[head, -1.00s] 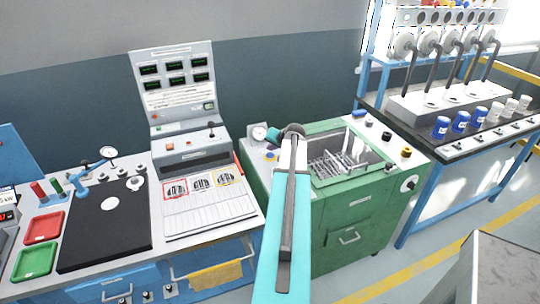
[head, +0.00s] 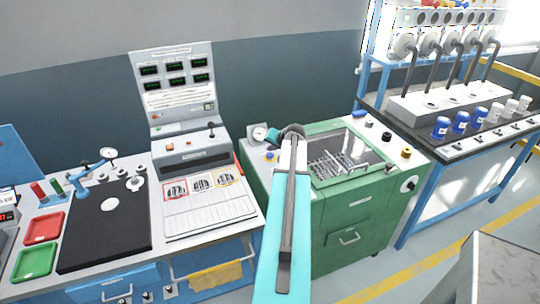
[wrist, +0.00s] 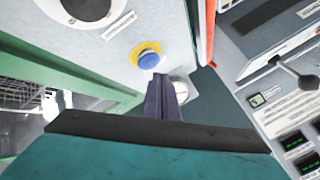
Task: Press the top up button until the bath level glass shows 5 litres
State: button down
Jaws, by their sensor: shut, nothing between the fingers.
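A blue push button with a yellow collar (wrist: 148,57) sits on the light panel in the wrist view. It also shows in the head view (head: 270,155), on the left part of the green bath unit's top (head: 322,183). Its label is not readable, so I cannot confirm that it is the top up button. My gripper (wrist: 158,82) is shut and empty, its dark fingertips just beside the button with a small gap in the picture; contact cannot be told. The bath (head: 372,150) holds a wire basket. I cannot make out the level glass or its reading.
A round gauge (head: 259,133) stands at the bath unit's back left corner. Black and yellow knobs (head: 406,152) line its right side. A console with dark displays (head: 175,78) stands to the left, and a bench with blue and white cups (head: 461,121) to the right.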

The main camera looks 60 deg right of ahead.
aim_at(271, 155)
jog(key=shift+f+b, duration=0.8)
dwell(1.9)
jog(key=shift+r, duration=0.75)
jog(key=shift+r, duration=0.1)
jog(key=shift+r+p, duration=1.3)
jog(key=shift+r, duration=1.15)
jog(key=shift+n, duration=0.4)
dwell(0.9)
